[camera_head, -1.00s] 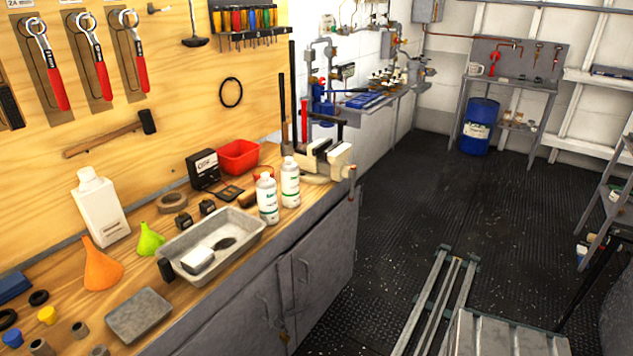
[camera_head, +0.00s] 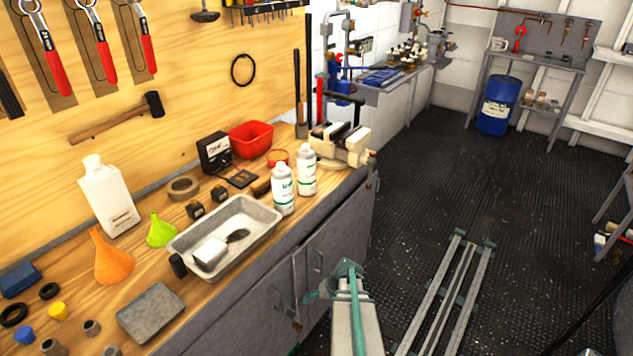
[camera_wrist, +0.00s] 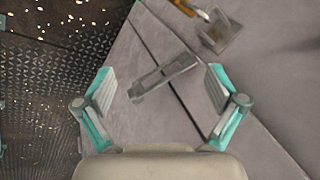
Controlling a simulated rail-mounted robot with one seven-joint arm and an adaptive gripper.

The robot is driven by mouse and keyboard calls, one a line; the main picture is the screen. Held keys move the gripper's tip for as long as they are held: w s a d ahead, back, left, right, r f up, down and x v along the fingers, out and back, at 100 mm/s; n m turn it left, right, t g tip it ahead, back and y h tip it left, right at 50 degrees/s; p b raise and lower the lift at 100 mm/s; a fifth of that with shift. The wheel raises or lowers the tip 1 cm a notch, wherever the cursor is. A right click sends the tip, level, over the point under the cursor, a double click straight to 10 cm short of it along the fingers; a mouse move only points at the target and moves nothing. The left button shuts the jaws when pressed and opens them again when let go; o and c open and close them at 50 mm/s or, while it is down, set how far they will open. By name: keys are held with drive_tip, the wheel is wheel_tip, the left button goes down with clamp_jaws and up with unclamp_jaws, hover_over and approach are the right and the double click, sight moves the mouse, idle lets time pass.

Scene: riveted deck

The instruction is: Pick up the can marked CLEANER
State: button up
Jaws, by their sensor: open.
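Two white cans with green print stand upright on the wooden bench by its front edge: a front can (camera_head: 283,190) and a rear can (camera_head: 306,170). Their lettering is too small to tell which is marked CLEANER. My gripper (camera_head: 335,285) is low at the bottom middle of the head view, in front of the grey cabinet and below the cans. In the wrist view my gripper (camera_wrist: 160,88) has its two teal-edged fingers spread, with nothing held. A cabinet handle (camera_wrist: 164,76) shows between them. No can shows in the wrist view.
A beige vise (camera_head: 340,145) is right behind the cans. A grey metal tray (camera_head: 225,235) with a white block is to their left. A red bin (camera_head: 251,139) and a black meter (camera_head: 214,152) stand behind. The cabinet front (camera_head: 345,228) drops below the bench edge.

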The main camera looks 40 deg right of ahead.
drive_tip(key=d+r+m+t+h, duration=0.15)
drive_tip(key=d+r, duration=0.45)
drive_tip(key=d, duration=0.6)
drive_tip(key=n+t+b, duration=0.3)
drive_tip(key=n+t, duration=0.7)
drive_tip(key=t, duration=0.3)
approach(305, 153)
drive_tip(key=shift+m+g+h, duration=0.25)
drive_tip(key=shift+h, duration=0.1)
drive_tip(key=w, duration=0.3)
drive_tip(key=w+p, duration=0.1)
drive_tip(key=w, duration=0.1)
drive_tip(key=shift+d+f, duration=0.25)
drive_tip(key=shift+d, duration=0.1)
drive_tip(key=shift+w+a+f+p, duration=0.1)
drive_tip(key=shift+w+p, duration=0.6)
drive_tip(key=shift+w, duration=0.8)
drive_tip(key=shift+w+f+p, duration=0.1)
drive_tip(key=shift+w+p, duration=0.6)
drive_tip(key=shift+w, duration=0.85)
drive_tip(key=c, duration=1.7)
clamp_jaws()
drive_tip(key=shift+r, duration=0.15)
